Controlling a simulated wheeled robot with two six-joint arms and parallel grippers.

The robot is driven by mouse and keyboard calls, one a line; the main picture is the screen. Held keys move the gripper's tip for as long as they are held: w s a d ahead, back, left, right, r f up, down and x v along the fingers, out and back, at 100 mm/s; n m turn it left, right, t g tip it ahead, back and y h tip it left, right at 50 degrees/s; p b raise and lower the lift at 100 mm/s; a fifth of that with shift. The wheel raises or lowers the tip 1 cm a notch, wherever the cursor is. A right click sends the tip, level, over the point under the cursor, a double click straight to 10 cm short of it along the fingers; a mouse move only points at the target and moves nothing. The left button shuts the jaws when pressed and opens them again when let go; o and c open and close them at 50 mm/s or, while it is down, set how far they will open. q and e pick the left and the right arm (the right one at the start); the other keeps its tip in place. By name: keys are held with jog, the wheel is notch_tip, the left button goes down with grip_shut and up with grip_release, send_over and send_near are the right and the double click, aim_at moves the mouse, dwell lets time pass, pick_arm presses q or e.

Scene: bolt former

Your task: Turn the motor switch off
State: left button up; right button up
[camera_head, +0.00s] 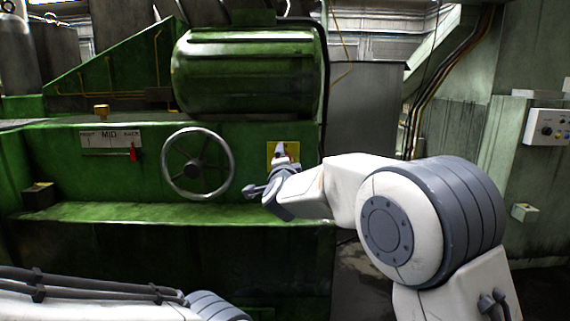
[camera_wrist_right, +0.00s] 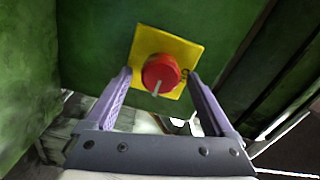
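The motor switch is a round red knob (camera_wrist_right: 161,73) with a pale pointer, set on a yellow plate (camera_wrist_right: 185,50) on the green machine. In the right wrist view the pointer is directed down and slightly left. In the head view the yellow plate (camera_head: 271,149) is partly hidden behind my right gripper (camera_head: 265,182). In the wrist view my right gripper (camera_wrist_right: 157,88) is open, its two fingers on either side of the knob's lower part. I cannot tell whether they touch it. My left arm shows at the bottom left of the head view; its gripper is out of view.
A spoked handwheel (camera_head: 198,163) is left of the switch. A lever plate marked MID (camera_head: 110,138) with a red pointer is further left. A green ledge (camera_head: 130,213) juts out below. A grey control box (camera_head: 547,127) hangs on the right wall.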

jog(key=s, duration=1)
jog(key=shift+s, duration=0.25)
